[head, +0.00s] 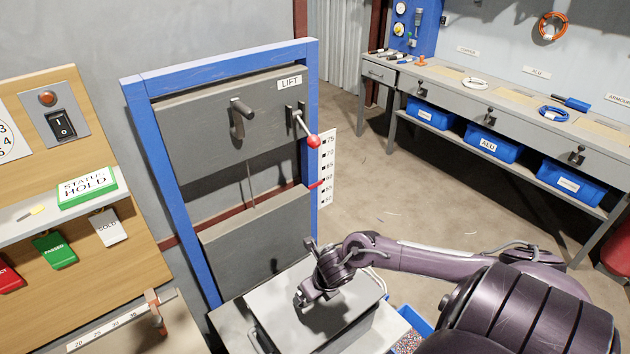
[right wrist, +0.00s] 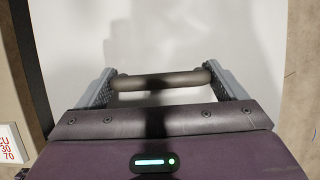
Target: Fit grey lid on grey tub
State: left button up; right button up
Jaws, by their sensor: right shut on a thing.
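The grey lid (head: 352,290) is a flat, light grey panel at the bottom middle of the head view. It lies over the grey tub (head: 350,343), whose darker side shows below the lid's edge; I cannot tell whether the lid is seated or slightly above the rim. My right gripper (head: 312,290) is over the lid's middle. In the right wrist view, the gripper (right wrist: 160,76) is shut on the lid's dark bar handle (right wrist: 160,82), with the pale lid (right wrist: 185,35) filling the area beyond. My left gripper is not in view.
A blue-framed lift (head: 232,130) with grey panels and a red-knobbed lever (head: 312,141) stands just behind the tub. A wooden board (head: 125,235) with tags and a shelf is at left. A blue bin (head: 413,320) sits right of the tub. A workbench (head: 490,105) is farther back.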

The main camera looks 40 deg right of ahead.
aim_at(321, 303)
jog(key=shift+f+b, duration=1.75)
jog(key=shift+f, duration=0.5)
jog(key=shift+f, duration=0.1)
jog(key=shift+w, duration=0.15)
jog(key=o, duration=0.9)
jog(key=shift+c, duration=0.2)
jog(key=v, duration=0.8)
jog(key=shift+w, duration=0.1)
